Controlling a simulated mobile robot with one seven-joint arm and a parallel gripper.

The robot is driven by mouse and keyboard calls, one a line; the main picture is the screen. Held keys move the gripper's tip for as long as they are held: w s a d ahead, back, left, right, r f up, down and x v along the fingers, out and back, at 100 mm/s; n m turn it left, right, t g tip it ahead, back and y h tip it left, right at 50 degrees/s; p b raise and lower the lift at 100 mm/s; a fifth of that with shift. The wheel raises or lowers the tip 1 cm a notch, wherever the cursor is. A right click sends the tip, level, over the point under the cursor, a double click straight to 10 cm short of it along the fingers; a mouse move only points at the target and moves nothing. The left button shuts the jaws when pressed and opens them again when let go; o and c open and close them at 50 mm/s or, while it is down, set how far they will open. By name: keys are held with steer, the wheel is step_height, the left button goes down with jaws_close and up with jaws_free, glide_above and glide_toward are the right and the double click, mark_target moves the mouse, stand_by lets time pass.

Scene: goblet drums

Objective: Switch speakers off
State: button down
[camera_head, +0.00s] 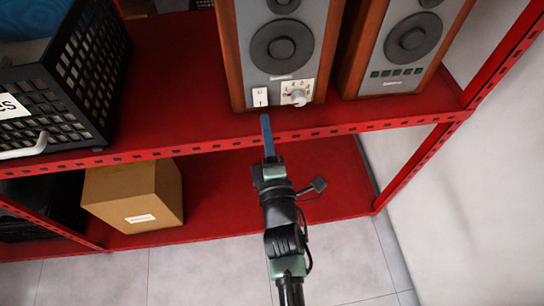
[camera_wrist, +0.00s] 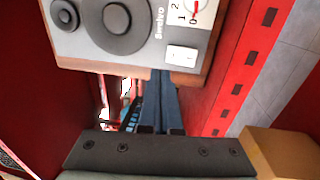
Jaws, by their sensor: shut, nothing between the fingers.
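A grey speaker with wooden sides (camera_head: 282,45) stands upright on the red shelf; it also fills the top of the wrist view (camera_wrist: 90,30). Low on its front are a white switch (camera_head: 260,97) and a round knob (camera_head: 299,97). The switch shows in the wrist view (camera_wrist: 181,55) as a white rocker on a plate. I cannot tell its setting. My gripper (camera_head: 265,118) is shut and empty, its blue fingers just in front of and below the switch. In the wrist view the fingertips (camera_wrist: 165,75) are by the speaker's lower edge. Contact is unclear.
A second speaker (camera_head: 410,45) stands to the right, its buttons in a row. A black crate (camera_head: 90,75) is at the left on the shelf (camera_head: 175,75). A cardboard box (camera_head: 130,195) sits on the lower shelf. The shelf's front lip (camera_head: 350,127) runs beneath my fingers.

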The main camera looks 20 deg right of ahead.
steer(key=v, duration=0.3)
steer(key=r+v, duration=0.1)
steer(key=v, duration=0.1)
steer(key=shift+s+a, duration=0.1)
steer(key=shift+s, duration=0.3)
steer(key=shift+s, duration=0.1)
steer(key=w+a+r+m+t+p, duration=0.1)
steer(key=w+a+r+m, duration=0.15)
steer(key=r, duration=0.75)
steer(key=w+a+r+m+t, duration=0.1)
steer(key=w+r+m+t, duration=0.15)
steer(key=r, duration=0.75)
steer(key=w+a+r+m+t+p, duration=0.1)
steer(key=w+r+m, duration=0.15)
steer(key=r, duration=0.75)
steer(key=s+a+r+m+t+y+p, duration=0.1)
steer(key=s+a+r+m+t+y, duration=0.1)
steer(key=r, duration=1)
steer(key=s+a+r+m+t+y+p, duration=0.1)
steer(key=s+a+r+m, duration=0.4)
steer(key=r, duration=0.8)
steer(key=s+a+t+y, duration=0.1)
steer(key=s+a+y, duration=0.1)
steer(key=s, duration=0.1)
steer(key=shift+s+a+r, duration=0.15)
steer(key=shift+s+r, duration=0.15)
steer(key=shift+s, duration=0.05)
